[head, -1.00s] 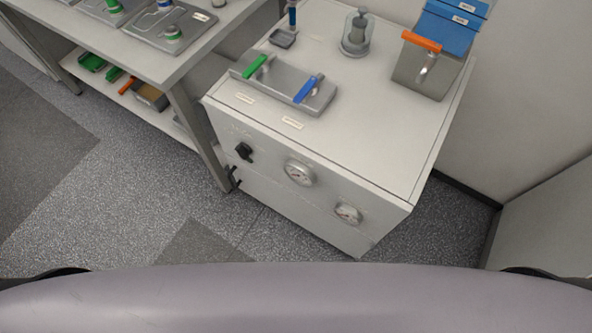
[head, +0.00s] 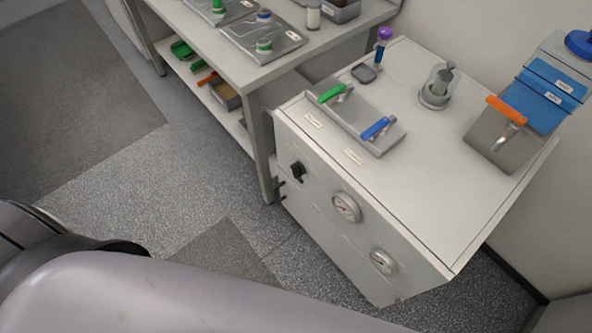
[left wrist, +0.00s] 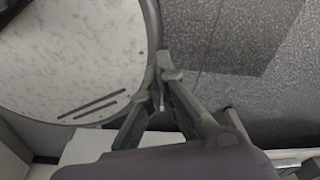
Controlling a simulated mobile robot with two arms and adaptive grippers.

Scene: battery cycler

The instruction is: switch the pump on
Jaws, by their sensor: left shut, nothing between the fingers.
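The pump cabinet (head: 325,210) is a pale box with a black rotary switch (head: 297,170) on its front face, left of two round gauges (head: 346,207). The switch's setting is too small to read. A grey valve block with a green lever (head: 331,93) and a blue lever (head: 375,128) sits on the cabinet top. My left gripper (left wrist: 160,82) shows in the left wrist view, its fingertips together and empty, above the floor beside a round pale surface. Neither gripper shows in the head view; my right gripper is out of sight.
A workbench (head: 262,75) with trays and a lower shelf of coloured tools stands left of the cabinet. Open floor (head: 130,195) lies in front.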

